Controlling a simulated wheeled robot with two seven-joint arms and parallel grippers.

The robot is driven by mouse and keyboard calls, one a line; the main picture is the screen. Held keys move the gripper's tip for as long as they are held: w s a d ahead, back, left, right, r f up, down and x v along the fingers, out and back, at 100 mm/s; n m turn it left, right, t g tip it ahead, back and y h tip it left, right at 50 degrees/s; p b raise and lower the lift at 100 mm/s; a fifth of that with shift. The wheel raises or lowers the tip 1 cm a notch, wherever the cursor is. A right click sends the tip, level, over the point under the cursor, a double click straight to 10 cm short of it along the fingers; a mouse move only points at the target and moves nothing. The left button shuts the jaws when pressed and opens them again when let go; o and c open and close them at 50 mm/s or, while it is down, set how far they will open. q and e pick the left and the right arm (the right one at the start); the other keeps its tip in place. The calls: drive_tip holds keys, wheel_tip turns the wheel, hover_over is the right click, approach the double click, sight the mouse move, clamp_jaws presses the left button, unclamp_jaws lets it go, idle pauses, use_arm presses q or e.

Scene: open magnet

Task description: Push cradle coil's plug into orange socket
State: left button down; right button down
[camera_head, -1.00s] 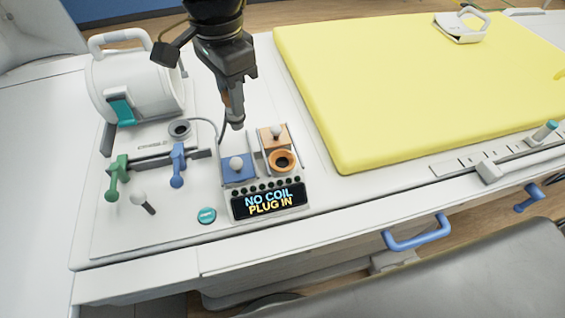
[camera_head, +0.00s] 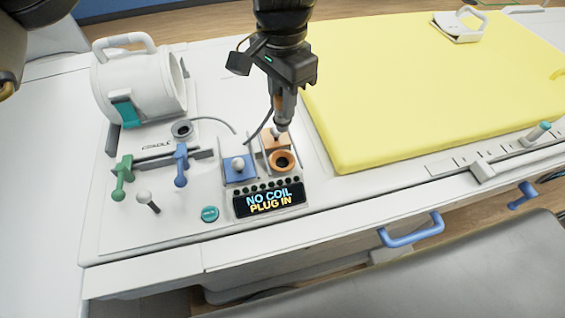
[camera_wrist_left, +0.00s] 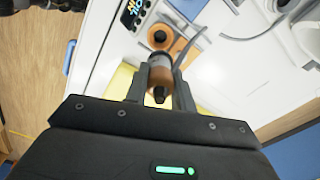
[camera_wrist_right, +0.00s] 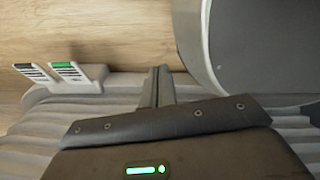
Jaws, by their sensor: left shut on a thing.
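My left gripper (camera_head: 284,100) is shut on the plug, an orange-brown cylinder with a grey collar (camera_wrist_left: 160,72), with a dark cable on it. The plug points down, apart from and just above the back of the orange socket block (camera_head: 270,144). The socket's dark round hole with an orange ring (camera_head: 282,160) lies a little nearer the front. The socket also shows past the plug in the left wrist view (camera_wrist_left: 178,46). The white cradle coil (camera_head: 135,85) stands at the left of the deck. My right gripper (camera_wrist_right: 158,86) is shut and empty, away from the deck.
The display (camera_head: 268,201) in front reads "NO COIL PLUG IN". Green (camera_head: 122,178) and blue (camera_head: 181,165) levers stand at the left. A yellow pad (camera_head: 420,90) lies at the right.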

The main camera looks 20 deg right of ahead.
drive_tip(key=shift+s+a, duration=0.1)
idle(0.3)
